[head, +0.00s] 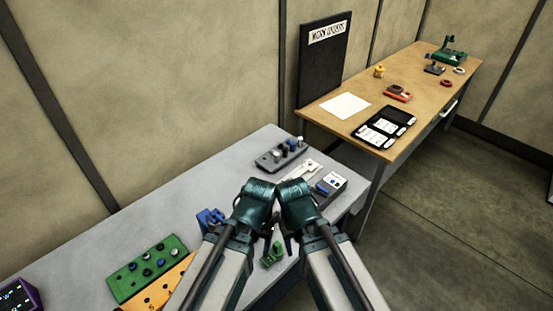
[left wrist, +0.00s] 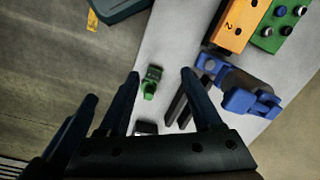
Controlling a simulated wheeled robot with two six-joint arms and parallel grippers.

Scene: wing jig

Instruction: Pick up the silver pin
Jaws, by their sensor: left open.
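In the head view a dark grey block (head: 268,164) on the grey table holds several small pegs, some pale grey and some blue. A pale grey peg (head: 276,155) stands in it, but it is too small to tell whether it is the silver pin. My left gripper (left wrist: 160,73) is open and empty in the left wrist view, above the table. A green piece (left wrist: 151,84) lies beyond its fingers; it also shows in the head view (head: 272,256). In the head view both teal wrists are close together, short of the block, and largely hide my right gripper (head: 290,243).
A grey box (head: 328,188) stands right of the wrists. A blue fixture (left wrist: 240,92), a green board with knobs (head: 148,268) and an orange block (head: 160,291) lie to the left. A wooden table (head: 440,90) with papers and tools stands at the back right.

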